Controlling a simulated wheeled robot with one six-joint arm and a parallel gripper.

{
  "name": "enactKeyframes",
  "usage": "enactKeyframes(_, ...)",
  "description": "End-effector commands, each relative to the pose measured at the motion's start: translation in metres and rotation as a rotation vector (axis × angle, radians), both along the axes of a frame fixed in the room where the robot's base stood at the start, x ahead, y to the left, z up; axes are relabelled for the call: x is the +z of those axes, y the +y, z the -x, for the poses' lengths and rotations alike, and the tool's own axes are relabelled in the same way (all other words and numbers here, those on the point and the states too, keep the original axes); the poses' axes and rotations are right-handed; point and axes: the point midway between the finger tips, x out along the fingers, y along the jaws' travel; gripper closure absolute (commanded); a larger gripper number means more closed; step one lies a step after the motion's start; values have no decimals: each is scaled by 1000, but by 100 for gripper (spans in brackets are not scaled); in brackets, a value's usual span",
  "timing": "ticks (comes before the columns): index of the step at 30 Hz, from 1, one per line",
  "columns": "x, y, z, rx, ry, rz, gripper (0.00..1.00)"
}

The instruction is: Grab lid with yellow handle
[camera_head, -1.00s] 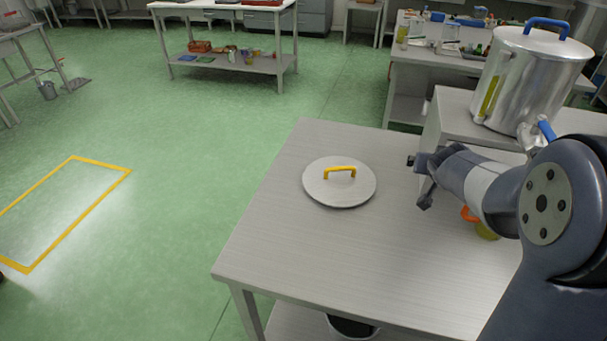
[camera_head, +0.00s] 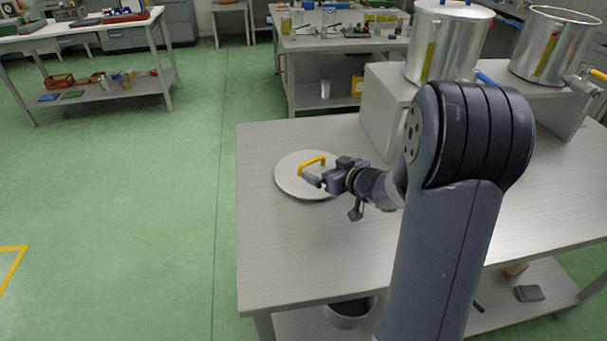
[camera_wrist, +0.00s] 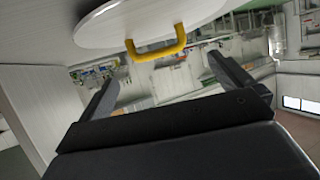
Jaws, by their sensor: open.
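A round, pale metal lid (camera_head: 290,181) with a yellow handle (camera_head: 314,161) lies flat on the near table, towards its left side. My gripper (camera_head: 316,187) is at the right edge of the lid, with its fingers pointing towards the handle. In the wrist view my gripper (camera_wrist: 155,75) is open and empty. There the yellow handle (camera_wrist: 157,52) shows just beyond the fingertips, between their lines, and the lid (camera_wrist: 150,18) is at the top. The handle appears apart from the fingers. My arm hides the middle of the table in the head view.
A metal pot (camera_head: 447,45) with a lid and an open metal pot (camera_head: 553,48) stand on a raised shelf (camera_head: 385,112) at the back of the table (camera_head: 262,258). A bucket (camera_head: 350,312) sits below. Free tabletop lies in front of the lid.

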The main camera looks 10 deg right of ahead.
Motion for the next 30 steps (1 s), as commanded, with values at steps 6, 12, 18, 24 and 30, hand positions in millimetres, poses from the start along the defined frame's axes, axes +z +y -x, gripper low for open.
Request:
enactKeyframes(6, -13, 12, -27, 1, 1, 1, 0)
enactKeyframes(12, -18, 17, -40, 0, 1, 2, 0)
enactKeyframes(18, -28, 26, -66, 0, 1, 2, 0)
enactKeyframes(24, -33, 30, -76, -2, 1, 1, 0)
enactKeyframes(30, -32, 29, -76, -2, 1, 1, 1)
